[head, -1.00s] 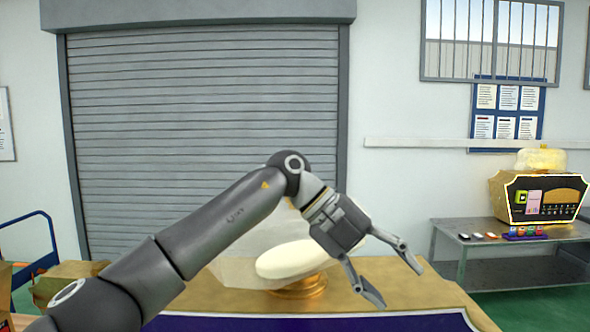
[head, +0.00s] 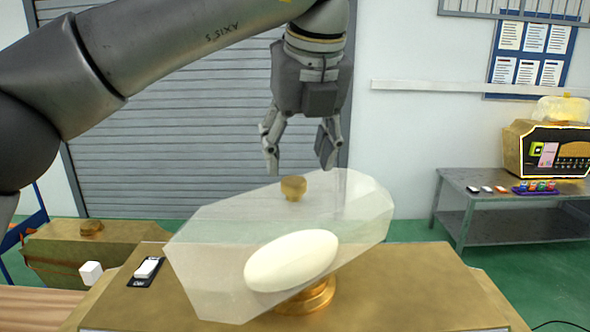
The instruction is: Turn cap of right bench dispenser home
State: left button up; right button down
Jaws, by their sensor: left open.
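A large translucent faceted bottle (head: 215,262) lies tilted on a gold round base (head: 312,298). A cream-white oval (head: 291,261) shows on its front. A small gold cap (head: 293,187) sits on its upper side. My left gripper (head: 299,169) points down just above the cap, its two fingers apart on either side of it. It is open and empty; I see no contact with the cap. My right gripper is not in view. I cannot tell from the picture whether the cap is fully turned.
The gold counter (head: 420,290) carries a black plate with a white switch (head: 147,268) at left. A gold box (head: 60,248) and a white cube (head: 91,272) stand further left. At right, a grey metal bench (head: 480,205) holds a black-and-gold machine (head: 550,150) and several small coloured items.

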aim_at(294, 180)
pick_arm(q)
jog(key=x, duration=0.2)
jog(key=p+x, duration=0.1)
jog(key=x, duration=0.1)
jog(key=shift+w+a+f, duration=0.1)
jog(key=shift+w+f, duration=0.05)
jog(key=shift+w, duration=0.25)
jog(key=shift+f, duration=0.5)
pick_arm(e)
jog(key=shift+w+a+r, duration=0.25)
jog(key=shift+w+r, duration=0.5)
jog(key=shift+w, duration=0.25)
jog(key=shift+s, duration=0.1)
pick_arm(q)
jog(key=shift+c, duration=1)
grip_shut()
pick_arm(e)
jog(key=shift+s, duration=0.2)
